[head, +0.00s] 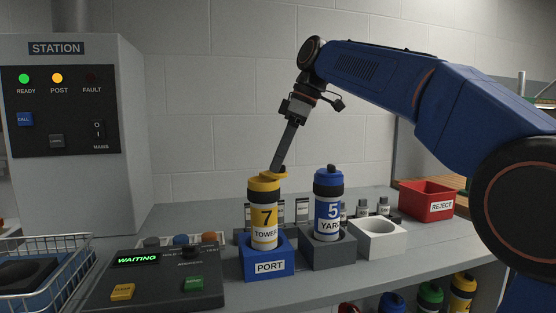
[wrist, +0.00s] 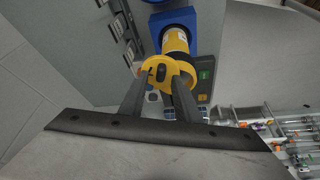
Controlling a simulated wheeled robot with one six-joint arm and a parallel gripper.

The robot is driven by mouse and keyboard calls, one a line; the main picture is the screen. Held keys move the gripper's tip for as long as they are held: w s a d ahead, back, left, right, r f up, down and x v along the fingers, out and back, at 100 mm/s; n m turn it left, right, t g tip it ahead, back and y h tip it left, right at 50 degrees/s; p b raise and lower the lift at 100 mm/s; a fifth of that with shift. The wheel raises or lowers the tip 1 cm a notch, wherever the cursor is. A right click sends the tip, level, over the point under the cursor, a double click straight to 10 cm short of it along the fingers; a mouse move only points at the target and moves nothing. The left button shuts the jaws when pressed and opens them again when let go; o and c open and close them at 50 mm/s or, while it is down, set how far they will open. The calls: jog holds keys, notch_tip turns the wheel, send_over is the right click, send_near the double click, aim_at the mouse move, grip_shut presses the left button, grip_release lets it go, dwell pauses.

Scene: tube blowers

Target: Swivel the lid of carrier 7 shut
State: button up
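Carrier 7 (head: 264,222) is a yellow and white cylinder labelled "7 TOWER", standing upright in the blue PORT block. Its yellow lid (head: 265,184) is on top, with a small raised part at its right; whether the lid is fully aligned is hard to tell. My gripper (head: 276,168) points down from above with its tips at the lid. In the wrist view its fingers (wrist: 159,82) are spread apart, one on each side of the middle of the yellow lid (wrist: 160,65), which has a dark oval in it. Contact with the lid is not clear.
Carrier 5 (head: 328,208), with a blue lid, stands close at the right in a grey block. A white empty block (head: 377,240) and a red REJECT bin (head: 427,200) are farther right. A control box (head: 155,282) reading WAITING sits at the front left, beside a wire basket (head: 40,272).

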aim_at(266, 175)
grip_shut()
jog(key=m, duration=0.1)
jog(key=s+m+t, duration=0.1)
jog(key=m, duration=0.1)
jog(key=shift+s+a, duration=0.2)
jog(key=m, duration=0.2)
jog(key=s+m+t+h, duration=0.1)
jog(key=shift+s+a+m, duration=0.15)
jog(key=shift+a+m, duration=0.2)
jog(key=shift+m, duration=0.05)
jog(key=m, duration=0.1)
jog(key=s+a+m+t+h, duration=0.1)
jog(key=m, duration=0.1)
jog(key=shift+m, duration=0.3)
jog(key=shift+s+a+m+t+h, duration=0.1)
jog(key=shift+a+m+t+h, duration=0.2)
jog(key=shift+m, duration=0.6)
jog(key=shift+s+a+m+t+h, duration=0.15)
jog(key=shift+a+m+h, duration=0.25)
jog(key=shift+m, duration=0.5)
